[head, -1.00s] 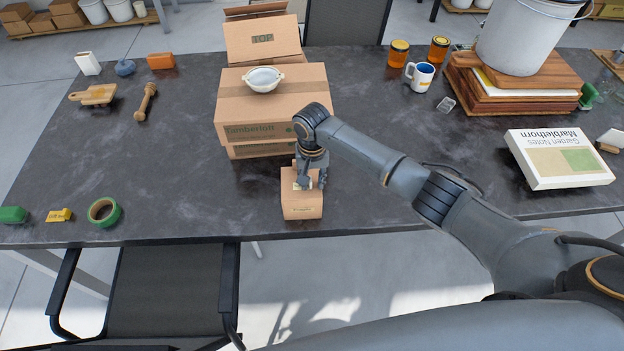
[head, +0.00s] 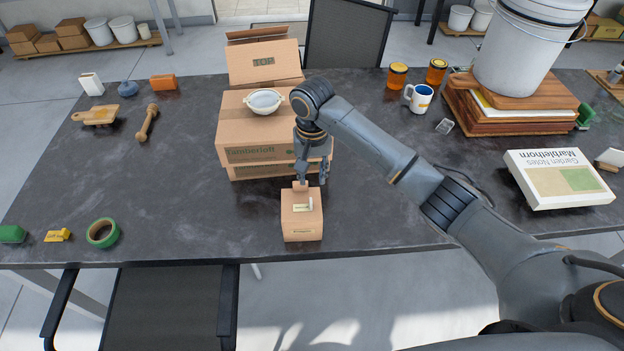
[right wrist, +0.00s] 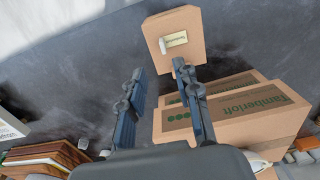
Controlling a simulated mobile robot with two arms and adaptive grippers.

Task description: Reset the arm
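My right gripper (head: 314,182) is open and empty, pointing down just above and behind a small cardboard box (head: 302,224). In the right wrist view, its two fingers (right wrist: 158,68) stand apart, with the small box (right wrist: 189,25) beyond their tips. The box sits near the table's front edge. It has a pale label and a small white piece on top. My left gripper is not in view.
Stacked Tamberloft cartons (head: 235,137) with a white bowl (head: 264,102) on top stand close behind the gripper. A book (head: 558,180), a mug (head: 419,98) and boards under a bucket (head: 520,55) are at right. Green tape (head: 102,232) lies at left.

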